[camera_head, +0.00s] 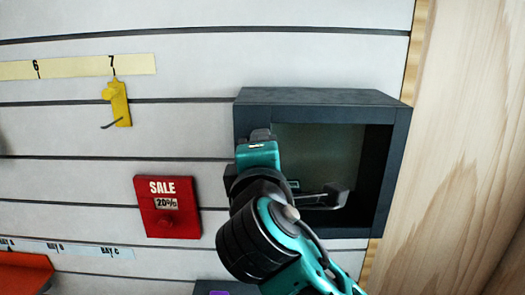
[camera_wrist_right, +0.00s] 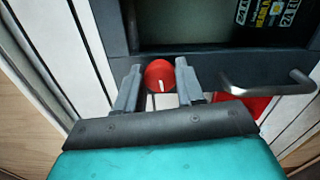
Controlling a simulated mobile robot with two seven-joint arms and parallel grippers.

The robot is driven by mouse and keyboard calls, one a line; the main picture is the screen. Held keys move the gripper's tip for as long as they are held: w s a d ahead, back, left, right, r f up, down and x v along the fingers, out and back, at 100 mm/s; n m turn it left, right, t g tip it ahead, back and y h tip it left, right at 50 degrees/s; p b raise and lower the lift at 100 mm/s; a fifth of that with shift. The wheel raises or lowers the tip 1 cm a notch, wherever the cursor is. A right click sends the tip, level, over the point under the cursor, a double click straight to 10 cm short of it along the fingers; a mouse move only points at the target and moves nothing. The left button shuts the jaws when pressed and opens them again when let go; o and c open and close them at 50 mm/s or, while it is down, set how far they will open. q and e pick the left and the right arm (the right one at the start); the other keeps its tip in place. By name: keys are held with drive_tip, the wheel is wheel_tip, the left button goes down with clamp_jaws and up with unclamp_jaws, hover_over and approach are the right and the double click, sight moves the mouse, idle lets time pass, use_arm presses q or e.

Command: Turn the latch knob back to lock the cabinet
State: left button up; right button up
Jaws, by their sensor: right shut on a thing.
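The dark grey cabinet (camera_head: 325,97) hangs on the slatted wall, with a glass-like pane (camera_head: 320,150) and a metal bar handle (camera_head: 325,196) at its front. The handle also shows in the right wrist view (camera_wrist_right: 272,88). My right gripper (camera_head: 259,136) is at the cabinet's left frame. In the right wrist view the round red latch knob (camera_wrist_right: 160,75) sits between its two fingers, which are shut on it. The knob's white mark points down in that picture. In the head view my gripper hides the knob. My left gripper is not in view.
A red SALE sign (camera_head: 168,207) hangs left of the cabinet. A yellow hook (camera_head: 119,103) is higher up under a numbered strip (camera_head: 75,67). An orange shelf (camera_head: 22,273) is at lower left. A wooden panel (camera_head: 455,150) stands close to the cabinet's right.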

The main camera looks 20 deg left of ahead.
drive_tip(key=shift+m, duration=0.7)
drive_tip(key=o, duration=1)
drive_tip(key=shift+s, duration=0.1)
drive_tip(key=v, duration=1.2)
drive_tip(key=shift+s+d+b, duration=0.15)
drive_tip(key=shift+s+b, duration=0.2)
